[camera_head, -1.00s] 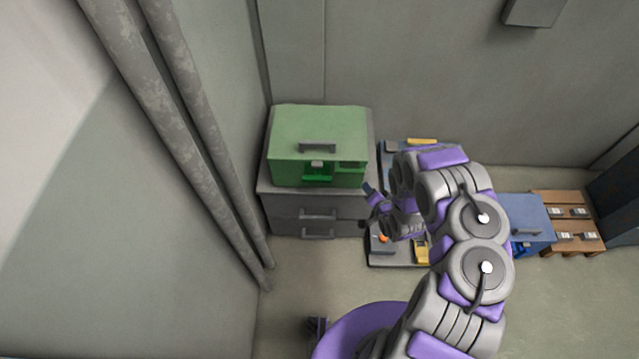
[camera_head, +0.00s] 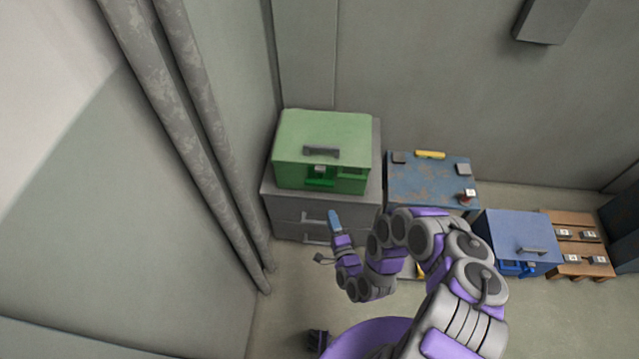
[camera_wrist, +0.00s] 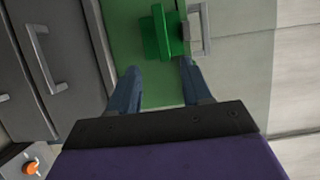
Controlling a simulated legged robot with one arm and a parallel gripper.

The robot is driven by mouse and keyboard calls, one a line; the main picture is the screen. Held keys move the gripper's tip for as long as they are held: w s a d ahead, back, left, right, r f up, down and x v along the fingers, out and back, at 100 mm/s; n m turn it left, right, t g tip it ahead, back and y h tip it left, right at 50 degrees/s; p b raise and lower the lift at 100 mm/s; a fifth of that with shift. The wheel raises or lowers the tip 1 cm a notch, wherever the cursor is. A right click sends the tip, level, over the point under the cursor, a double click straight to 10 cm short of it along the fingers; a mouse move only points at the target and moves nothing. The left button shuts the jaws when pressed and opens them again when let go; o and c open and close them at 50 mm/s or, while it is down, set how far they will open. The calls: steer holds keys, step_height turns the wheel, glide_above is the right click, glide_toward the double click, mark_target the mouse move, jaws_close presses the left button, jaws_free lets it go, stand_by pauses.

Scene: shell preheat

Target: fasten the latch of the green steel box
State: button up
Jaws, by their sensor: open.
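The green steel box (camera_head: 290,150) stands on a grey drawer cabinet (camera_head: 283,208), and its lid looks down. A dark handle (camera_head: 322,151) sits on the lid. On the box front are a small grey latch part (camera_head: 319,168) and a green catch (camera_head: 319,183) below it. In the wrist view the green catch (camera_wrist: 163,36) is beside a grey loop (camera_wrist: 204,28); I cannot tell whether they are hooked together. My gripper (camera_wrist: 161,82) is open and empty, its blue fingers pointing at the box front, apart from the catch. In the head view my gripper (camera_head: 334,222) is before the cabinet.
The cabinet's drawer handles (camera_wrist: 45,58) stick out near my fingers. A worn blue table (camera_head: 430,178) with small items stands right of the cabinet. A blue box (camera_head: 515,235) and a wooden rack (camera_head: 575,235) are further right. Pipes (camera_head: 190,110) run along the left wall.

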steer(key=p, duration=0.2)
glide_toward(320, 186)
steer(key=b+x, duration=0.5)
steer(key=x, duration=0.6)
steer(key=shift+w, duration=0.15)
stand_by(0.5)
jaws_close()
stand_by(0.5)
